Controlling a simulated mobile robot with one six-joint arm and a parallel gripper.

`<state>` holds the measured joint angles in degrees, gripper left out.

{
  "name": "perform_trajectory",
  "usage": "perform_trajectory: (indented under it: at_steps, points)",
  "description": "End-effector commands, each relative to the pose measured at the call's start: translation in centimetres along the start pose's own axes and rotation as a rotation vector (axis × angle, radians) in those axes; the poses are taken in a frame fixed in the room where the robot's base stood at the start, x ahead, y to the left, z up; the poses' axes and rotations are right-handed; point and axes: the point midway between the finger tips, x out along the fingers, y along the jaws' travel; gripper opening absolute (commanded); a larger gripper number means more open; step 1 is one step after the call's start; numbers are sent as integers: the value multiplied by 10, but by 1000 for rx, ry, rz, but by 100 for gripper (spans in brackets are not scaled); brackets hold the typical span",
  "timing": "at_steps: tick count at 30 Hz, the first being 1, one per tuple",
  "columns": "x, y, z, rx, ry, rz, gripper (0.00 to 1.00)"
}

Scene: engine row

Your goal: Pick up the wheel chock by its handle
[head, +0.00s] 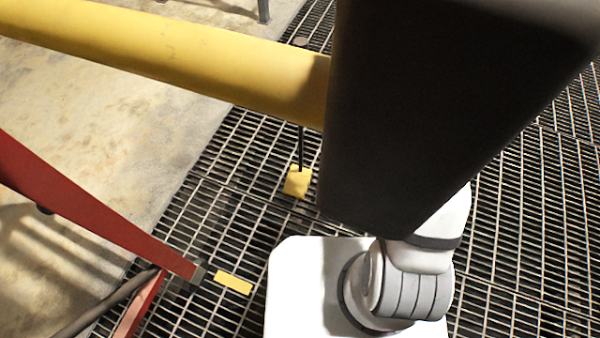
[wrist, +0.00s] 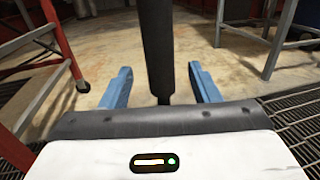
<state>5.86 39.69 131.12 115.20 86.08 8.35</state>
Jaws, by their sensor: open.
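The wheel chock (head: 297,182) is a small yellow block on the floor grating in the head view. A thin black rod, its handle (head: 300,150), rises from it and passes out of sight behind a yellow beam. In the wrist view a thick dark upright grip (wrist: 157,45), which looks like that handle, narrows to a thin rod lower down. My gripper (wrist: 163,85) has its two blue fingers apart, one on each side of the grip. No finger visibly touches it. The chock is hidden in the wrist view, and my gripper is hidden in the head view.
A thick yellow beam (head: 190,60) crosses above the chock. A red frame (head: 90,215) stands at the left, and a flat yellow piece (head: 233,283) lies on the grating (head: 510,240). In the wrist view red legs (wrist: 60,35) and a grey stand (wrist: 280,35) flank open concrete.

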Motion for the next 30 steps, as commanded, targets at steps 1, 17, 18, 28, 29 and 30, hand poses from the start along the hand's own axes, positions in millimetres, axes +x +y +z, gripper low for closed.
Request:
perform_trajectory:
  at_steps: [1,17,18,28,29,30]
  points:
    - [10,2,-4,-3,-1,5,56]
    - [34,1,0,0,0,2,50]
    - [34,1,-1,0,0,2,47]
    - [34,2,-1,0,1,3,20]
    - [34,2,-1,0,1,3,17]
    - [34,2,-1,0,1,3,14]
